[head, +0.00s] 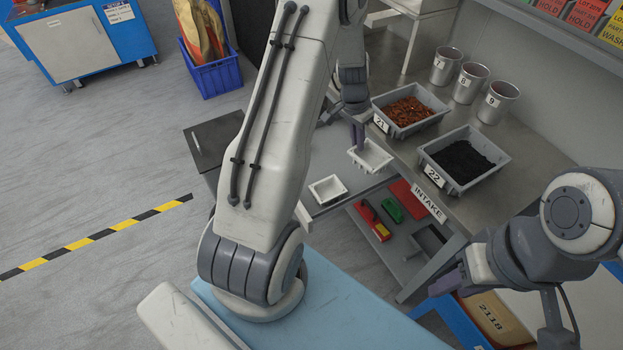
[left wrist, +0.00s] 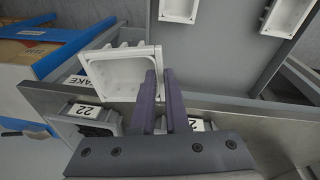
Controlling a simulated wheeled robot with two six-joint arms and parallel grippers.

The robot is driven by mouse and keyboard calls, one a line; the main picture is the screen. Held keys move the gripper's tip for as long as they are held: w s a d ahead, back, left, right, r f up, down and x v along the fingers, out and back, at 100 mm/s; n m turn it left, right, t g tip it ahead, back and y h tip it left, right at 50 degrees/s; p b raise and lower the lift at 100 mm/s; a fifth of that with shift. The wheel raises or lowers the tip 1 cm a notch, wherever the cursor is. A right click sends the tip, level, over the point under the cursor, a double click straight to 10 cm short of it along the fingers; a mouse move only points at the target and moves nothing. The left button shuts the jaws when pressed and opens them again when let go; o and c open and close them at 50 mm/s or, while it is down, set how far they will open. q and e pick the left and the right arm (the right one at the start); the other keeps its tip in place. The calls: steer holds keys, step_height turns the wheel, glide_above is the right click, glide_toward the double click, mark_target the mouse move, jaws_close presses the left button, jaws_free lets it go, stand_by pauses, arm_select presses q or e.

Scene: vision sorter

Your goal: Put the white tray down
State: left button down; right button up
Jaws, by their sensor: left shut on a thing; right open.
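My left gripper (head: 357,138) is shut on the rim of a small white tray (head: 370,157), close to the front edge of the steel bench. In the left wrist view the two fingers (left wrist: 160,100) pinch the right wall of this tray (left wrist: 112,75), which looks empty. I cannot tell whether its underside touches anything. A second white tray (head: 327,189) lies on the grey surface to the left in the head view. Two empty white trays show at the top of the left wrist view (left wrist: 180,9) (left wrist: 288,15). My right gripper (head: 456,279) is open and empty at the lower right.
Grey bin 21 (head: 408,108) holds brown bits and bin 22 (head: 464,162) holds black bits on the bench. Several metal cups (head: 468,84) stand behind them. Red and green items (head: 393,209) lie on a lower shelf. A blue crate (head: 215,76) stands on the floor.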

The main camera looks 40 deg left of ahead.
arm_select(q)
steer(key=shift+m, duration=0.9)
steer(key=a+f, duration=0.5)
steer(key=a, duration=0.1)
steer(key=a+f, duration=0.6)
steer(key=a, duration=0.1)
steer(key=a+f, duration=0.6)
steer(key=shift+s+a+b, duration=0.1)
steer(key=shift+a+b, duration=0.05)
steer(key=shift+b, duration=0.25)
steer(key=shift+f, duration=0.15)
arm_select(e)
step_height(320, 180, down, 3)
steer(key=shift+d+r, duration=0.1)
arm_select(q)
steer(key=shift+f, duration=0.1)
steer(key=shift+f, duration=0.15)
steer(key=c, duration=0.9)
jaws_free()
arm_select(e)
steer(key=shift+f, duration=0.25)
